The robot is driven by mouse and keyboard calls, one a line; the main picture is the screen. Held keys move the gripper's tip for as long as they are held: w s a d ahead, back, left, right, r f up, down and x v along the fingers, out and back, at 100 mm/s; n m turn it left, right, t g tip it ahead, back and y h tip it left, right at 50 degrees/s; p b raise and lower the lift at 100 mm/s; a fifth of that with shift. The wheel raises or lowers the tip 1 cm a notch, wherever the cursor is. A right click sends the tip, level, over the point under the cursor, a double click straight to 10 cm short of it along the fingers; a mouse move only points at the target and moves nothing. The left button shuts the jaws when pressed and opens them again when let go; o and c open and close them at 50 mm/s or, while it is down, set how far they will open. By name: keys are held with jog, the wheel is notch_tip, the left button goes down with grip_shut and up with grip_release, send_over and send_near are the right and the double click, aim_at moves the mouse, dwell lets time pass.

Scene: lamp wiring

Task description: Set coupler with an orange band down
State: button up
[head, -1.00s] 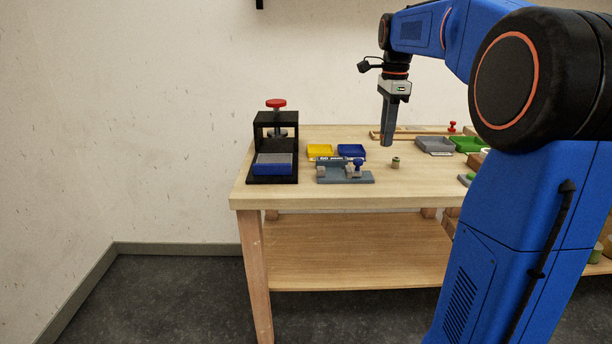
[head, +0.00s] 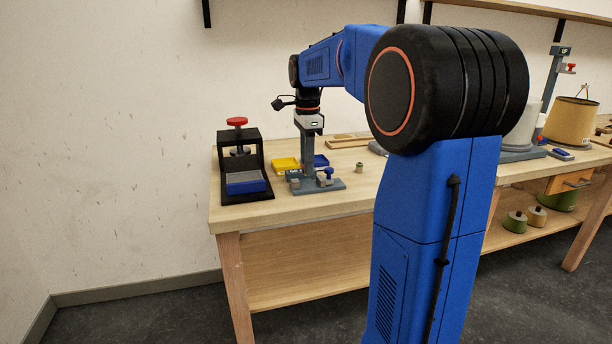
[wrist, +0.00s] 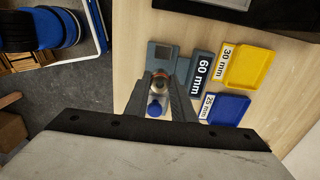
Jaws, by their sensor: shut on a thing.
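My gripper (head: 308,176) points down over the grey fixture (head: 330,186) near the front of the bench. In the wrist view its fingers (wrist: 162,82) are shut on a small coupler with an orange-red band (wrist: 159,76). The coupler is at the fixture, by its blue knob (wrist: 154,109). The fixture's grey block (wrist: 163,53) lies just beyond. The fingers hide part of the coupler, and I cannot tell whether it rests on the fixture.
A black press (head: 224,178) with a red knob stands left. Yellow (head: 286,163) and blue (head: 321,160) trays lie behind the fixture. A small cylindrical piece (head: 359,167) stands right of it. Bare wood lies in front.

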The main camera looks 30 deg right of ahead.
jog(key=shift+f, duration=1.95)
jog(key=shift+f, duration=0.1)
jog(key=o, duration=1)
notch_tip(320, 180, up, 11)
jog(key=shift+d+r, duration=0.1)
jog(key=shift+r, duration=0.55)
